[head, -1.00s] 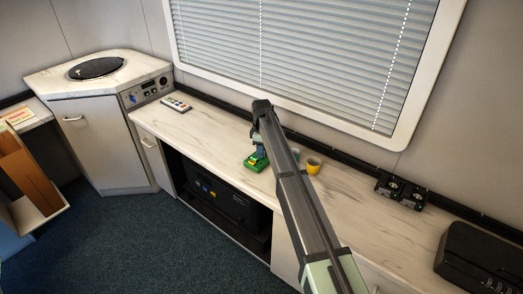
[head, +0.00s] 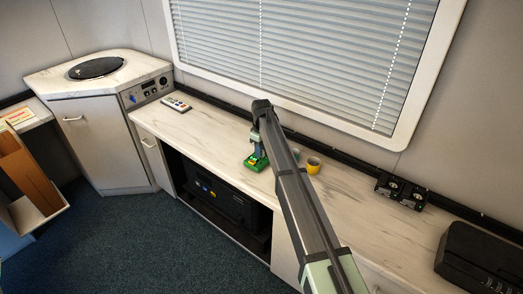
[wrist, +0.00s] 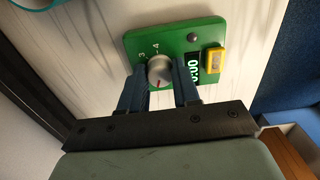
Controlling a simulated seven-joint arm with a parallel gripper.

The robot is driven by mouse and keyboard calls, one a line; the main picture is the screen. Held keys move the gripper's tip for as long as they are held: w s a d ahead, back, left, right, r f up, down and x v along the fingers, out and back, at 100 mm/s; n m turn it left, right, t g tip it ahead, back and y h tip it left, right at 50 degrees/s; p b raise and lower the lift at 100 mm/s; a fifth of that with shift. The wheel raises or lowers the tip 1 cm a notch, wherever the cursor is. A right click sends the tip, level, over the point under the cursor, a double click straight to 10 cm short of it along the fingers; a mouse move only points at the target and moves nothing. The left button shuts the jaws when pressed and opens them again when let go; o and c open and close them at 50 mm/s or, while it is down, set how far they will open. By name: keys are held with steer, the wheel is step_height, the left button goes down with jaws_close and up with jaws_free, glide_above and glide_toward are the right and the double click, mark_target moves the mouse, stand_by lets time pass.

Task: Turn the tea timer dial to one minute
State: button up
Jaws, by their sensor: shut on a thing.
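The tea timer is a green box (wrist: 205,30) lying on the pale marbled counter; in the head view it is a small green block (head: 250,164) near the counter's front edge. Its round grey dial (wrist: 160,72) has a red mark on the side toward my gripper. The numbers 3 and 4 show beside the dial; other numbers are hidden by the fingers. A lit display (wrist: 194,71) reads what looks like 0:00, partly covered. My gripper (wrist: 160,66) is shut on the dial, one blue finger on each side. In the head view my gripper (head: 258,151) is over the timer.
A yellow cup (head: 313,166) stands right of the timer, with a teal item (head: 296,154) partly hidden behind my arm. A remote (head: 176,104) lies farther left. Black devices (head: 400,190) and a black box (head: 483,258) are at the right.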

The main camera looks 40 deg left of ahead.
steer(key=shift+m, duration=2.2)
steer(key=o, duration=1.1)
steer(key=shift+c, duration=0.2)
step_height(320, 180, up, 14)
steer(key=shift+f, duration=0.1)
